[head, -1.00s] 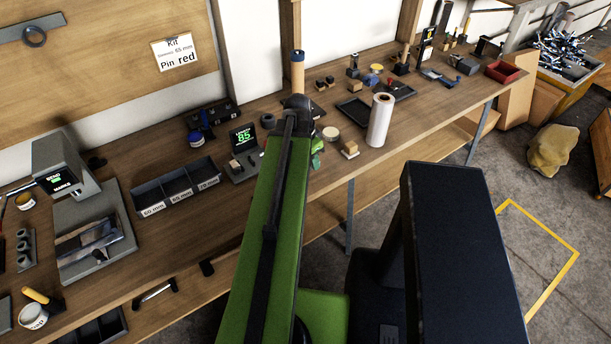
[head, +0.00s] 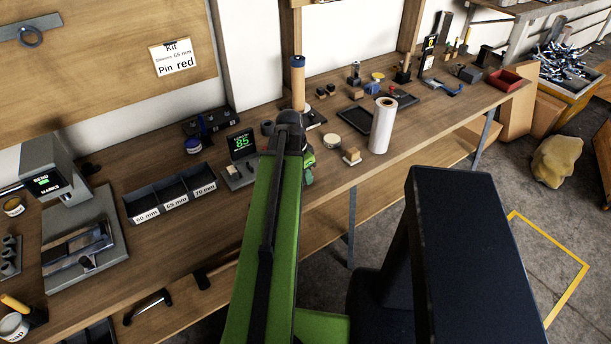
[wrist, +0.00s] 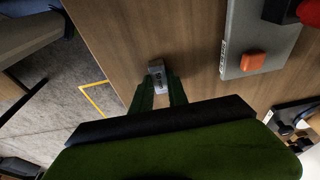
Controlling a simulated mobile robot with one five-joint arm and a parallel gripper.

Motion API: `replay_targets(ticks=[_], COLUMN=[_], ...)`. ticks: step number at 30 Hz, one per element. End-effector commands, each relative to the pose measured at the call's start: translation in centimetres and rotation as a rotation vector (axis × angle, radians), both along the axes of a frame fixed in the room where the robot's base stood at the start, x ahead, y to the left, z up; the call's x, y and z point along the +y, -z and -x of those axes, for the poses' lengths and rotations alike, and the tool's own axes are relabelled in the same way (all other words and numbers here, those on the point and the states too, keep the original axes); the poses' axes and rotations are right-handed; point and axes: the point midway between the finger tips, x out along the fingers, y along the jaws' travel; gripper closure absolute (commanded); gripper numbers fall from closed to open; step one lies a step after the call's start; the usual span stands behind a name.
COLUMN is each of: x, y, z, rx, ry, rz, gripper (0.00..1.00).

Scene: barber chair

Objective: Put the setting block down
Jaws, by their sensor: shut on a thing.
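The setting block (wrist: 157,75) is a small grey block with dark markings on its face, seen in the wrist view. My gripper (wrist: 157,88) is shut on it, with a green finger on either side. The wooden bench top shows behind the block; I cannot tell whether the block touches it. In the head view my gripper (head: 308,167) is mostly hidden behind my green arm, over the front part of the bench (head: 240,215). The block cannot be made out there.
A gauge reading 85 (head: 242,142) and a three-bay tray (head: 170,197) labelled 60, 65 and 70 mm stand left of my arm. A white roll (head: 382,126) and a small wooden block (head: 352,156) stand to the right. The wrist view shows a grey plate with an orange block (wrist: 253,62).

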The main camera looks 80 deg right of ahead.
Motion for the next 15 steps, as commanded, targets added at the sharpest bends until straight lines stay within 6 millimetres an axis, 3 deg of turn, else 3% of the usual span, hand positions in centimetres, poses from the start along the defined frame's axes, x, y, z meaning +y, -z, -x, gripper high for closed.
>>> replay_targets(ticks=[1, 6, 15], x=[0.0, -0.01, -0.01], y=[0.24, 0.12, 0.02], z=[0.02, 0.03, 0.05], rx=[0.0, 0.0, 0.0], ry=[0.0, 0.0, 0.001], rz=[0.0, 0.0, 0.0], gripper=[0.79, 0.59, 0.59])
